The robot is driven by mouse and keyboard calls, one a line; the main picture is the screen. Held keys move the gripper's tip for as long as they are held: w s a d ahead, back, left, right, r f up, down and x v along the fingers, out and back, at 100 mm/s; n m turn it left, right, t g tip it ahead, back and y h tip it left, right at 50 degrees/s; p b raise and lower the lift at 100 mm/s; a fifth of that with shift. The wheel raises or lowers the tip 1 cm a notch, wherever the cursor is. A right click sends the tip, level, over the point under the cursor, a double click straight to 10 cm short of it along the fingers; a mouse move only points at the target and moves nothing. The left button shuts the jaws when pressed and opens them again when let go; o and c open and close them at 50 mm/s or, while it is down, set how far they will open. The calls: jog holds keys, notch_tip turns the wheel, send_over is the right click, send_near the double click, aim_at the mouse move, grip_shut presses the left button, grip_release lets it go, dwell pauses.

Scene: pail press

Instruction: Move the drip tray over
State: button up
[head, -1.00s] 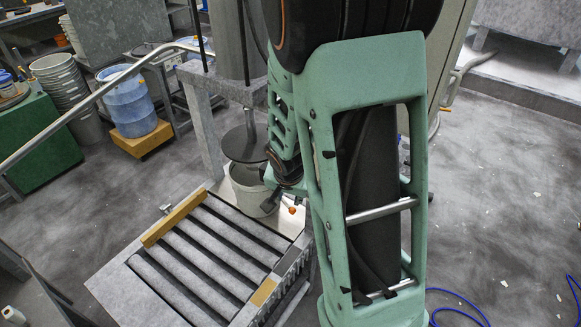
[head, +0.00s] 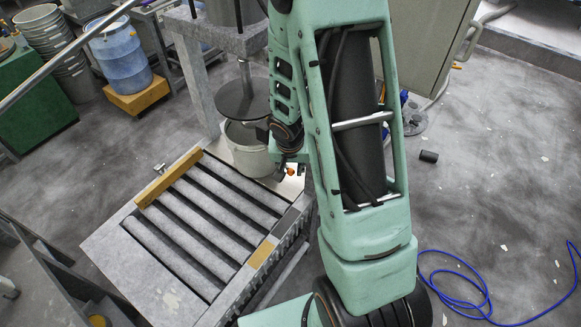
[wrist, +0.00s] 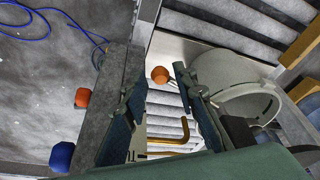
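I cannot identify the drip tray with certainty. In the wrist view, a pale slatted surface (wrist: 165,106) and a bent brass-coloured handle (wrist: 182,138) show between and beyond my fingers; either may belong to it. My gripper (wrist: 157,80) is open, with a clear gap between its two dark fingers and nothing visibly held. In the head view, the gripper end is mostly hidden behind my green arm, beside the grey pail (head: 248,150). The pail stands under the press's round plate (head: 243,100), and it also shows right of my fingers in the wrist view (wrist: 235,75).
A roller conveyor (head: 115,240) with brass-coloured strips lies left of my arm. An orange knob (wrist: 160,75) shows near my fingertips. A blue drum (head: 120,55) stands at the back left. A blue hose (head: 470,300) and a dark cylinder (head: 429,156) lie on open floor at the right.

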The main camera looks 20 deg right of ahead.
jog(key=shift+b+x, duration=0.35)
jog(key=shift+x, duration=0.65)
jog(key=shift+s+r+p, duration=0.1)
jog(key=shift+r+p, duration=0.25)
jog(key=shift+c, duration=1.3)
jog(key=c, duration=0.3)
jog(key=shift+s+a+r+b, duration=0.15)
jog(key=shift+a+b, duration=1.1)
jog(key=shift+a, duration=0.75)
jog(key=shift+c, duration=0.5)
jog(key=shift+a, duration=0.15)
jog(key=shift+w+a+b, duration=0.15)
jog(key=shift+a+b, duration=0.35)
jog(key=shift+a, duration=0.4)
jog(key=shift+w+a+b, duration=0.15)
jog(key=shift+a+b, duration=0.35)
jog(key=shift+a, duration=0.45)
